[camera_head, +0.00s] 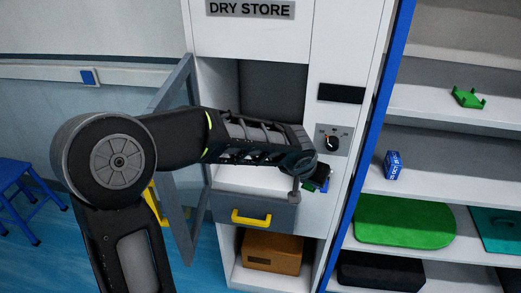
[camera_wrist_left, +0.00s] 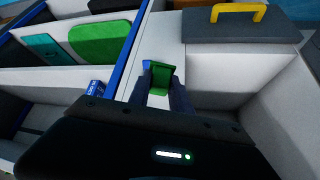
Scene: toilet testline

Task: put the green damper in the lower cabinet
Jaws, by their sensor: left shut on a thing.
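My left gripper (camera_head: 318,178) is in front of the white cabinet's right-hand panel, just below the dial. In the left wrist view its two dark fingers (camera_wrist_left: 164,88) are shut on a small green piece, which I take for the green damper (camera_wrist_left: 161,76). Only a bit of green shows at the gripper in the head view. The cabinet marked DRY STORE has an open compartment (camera_head: 272,92) above a grey drawer (camera_head: 280,217) with a yellow handle. Below the drawer is a lower open compartment. I cannot tell which one is the lower cabinet. My right gripper is out of view.
A grey-framed door (camera_head: 180,225) stands swung open on the left. A brown box (camera_head: 272,252) sits in the low compartment. A blue-edged rack on the right holds a green bracket (camera_head: 467,97), a blue box (camera_head: 393,165) and a green mat (camera_head: 404,222). A blue stool (camera_head: 22,198) stands far left.

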